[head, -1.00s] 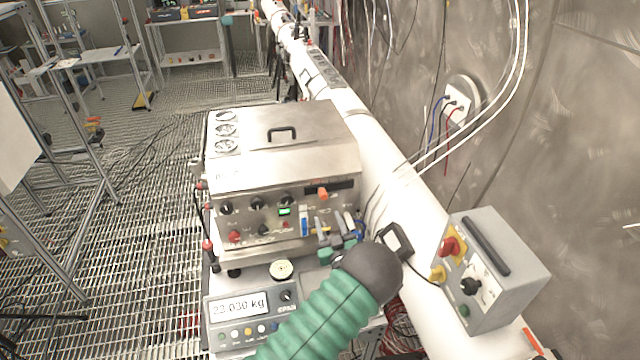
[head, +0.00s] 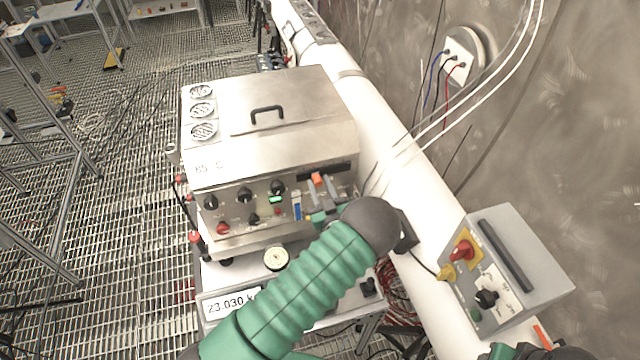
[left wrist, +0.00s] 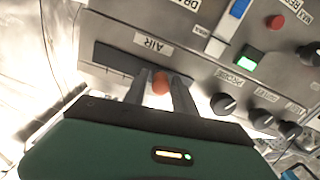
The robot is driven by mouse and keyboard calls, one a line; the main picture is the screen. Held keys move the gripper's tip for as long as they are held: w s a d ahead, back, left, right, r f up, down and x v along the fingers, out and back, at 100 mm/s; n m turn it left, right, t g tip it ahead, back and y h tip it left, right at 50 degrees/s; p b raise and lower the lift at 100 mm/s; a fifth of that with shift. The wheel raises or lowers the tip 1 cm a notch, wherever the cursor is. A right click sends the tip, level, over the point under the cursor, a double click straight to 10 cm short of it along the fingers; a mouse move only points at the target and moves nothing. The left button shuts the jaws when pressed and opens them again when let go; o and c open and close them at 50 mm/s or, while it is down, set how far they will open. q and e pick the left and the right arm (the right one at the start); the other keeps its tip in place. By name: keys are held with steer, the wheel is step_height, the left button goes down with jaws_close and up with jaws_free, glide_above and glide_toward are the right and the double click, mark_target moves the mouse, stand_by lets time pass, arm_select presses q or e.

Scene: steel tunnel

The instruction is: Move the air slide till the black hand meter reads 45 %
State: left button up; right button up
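The air slide is an orange knob (head: 317,178) in a dark slot on the front of the steel box. The left wrist view shows the knob (left wrist: 160,84) by the slot's right end, under the label AIR. My left gripper (head: 322,186) has its two grey fingers on either side of the knob, close against it, and appears shut on it. The fingers also show in the left wrist view (left wrist: 163,82). A black device (head: 406,232), likely the hand meter, lies on the white pipe, mostly hidden behind my left arm. Its reading does not show. My right gripper is not in view.
The steel box (head: 270,110) has several black knobs and a lit green switch (head: 277,199). A scale display (head: 230,303) below reads 23.030. A grey switch box (head: 515,262) sits on the pipe at right. Grated floor (head: 110,190) is open at left.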

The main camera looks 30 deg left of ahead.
arm_select(q)
steer(key=shift+s, duration=0.1)
jaws_close()
stand_by(1.0)
